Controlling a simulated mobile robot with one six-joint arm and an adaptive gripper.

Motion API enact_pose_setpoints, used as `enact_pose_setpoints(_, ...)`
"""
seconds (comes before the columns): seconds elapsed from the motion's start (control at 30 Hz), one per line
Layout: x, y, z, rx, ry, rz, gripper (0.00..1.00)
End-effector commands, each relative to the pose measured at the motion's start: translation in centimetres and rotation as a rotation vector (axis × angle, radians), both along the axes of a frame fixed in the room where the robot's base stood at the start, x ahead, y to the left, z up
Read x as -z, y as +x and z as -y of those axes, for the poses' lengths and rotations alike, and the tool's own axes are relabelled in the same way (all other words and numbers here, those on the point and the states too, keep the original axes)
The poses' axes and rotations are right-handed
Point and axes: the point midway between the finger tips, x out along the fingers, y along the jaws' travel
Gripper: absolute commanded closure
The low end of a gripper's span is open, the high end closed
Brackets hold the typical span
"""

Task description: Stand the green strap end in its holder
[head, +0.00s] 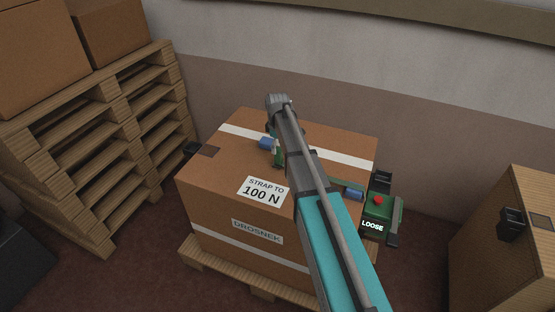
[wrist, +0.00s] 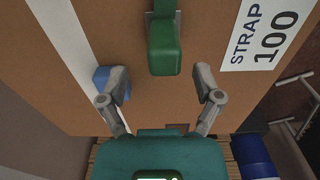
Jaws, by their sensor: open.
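A green block, which looks like the strap end (wrist: 164,48), lies on top of the carton in the wrist view, joined to a grey piece at its far end. In the head view, part of it (head: 277,159) shows beside my arm. My gripper (wrist: 160,98) is open, its fingers apart on either side of the block's near end, with nothing between the tips. A blue block (wrist: 115,83) lies by the left finger; it also shows in the head view (head: 266,143). My arm hides part of the carton top. I cannot tell which black fitting is the holder.
The strapped carton (head: 205,190) stands on a pallet. At its right is a green device (head: 375,212) with a red button and a display reading LOOSE. A black fitting (head: 511,224) is on another carton at right. Stacked pallets (head: 120,110) stand at left.

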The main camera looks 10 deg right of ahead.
Motion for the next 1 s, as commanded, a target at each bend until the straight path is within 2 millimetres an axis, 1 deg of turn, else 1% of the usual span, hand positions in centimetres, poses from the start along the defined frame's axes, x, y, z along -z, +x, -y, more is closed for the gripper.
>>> enact_pose_setpoints(0.27, 0.8, -0.1, 0.0, 0.000, 0.000, 0.000, 0.17)
enact_pose_setpoints(0.7, 4.1, -0.5, 0.2, -0.001, 0.000, 0.000, 0.17)
enact_pose_setpoints(0.83, 4.9, -0.5, 0.2, -0.001, 0.000, 0.000, 0.17)
enact_pose_setpoints(1.0, 5.3, -0.5, 0.2, -0.001, 0.000, 0.000, 0.17)
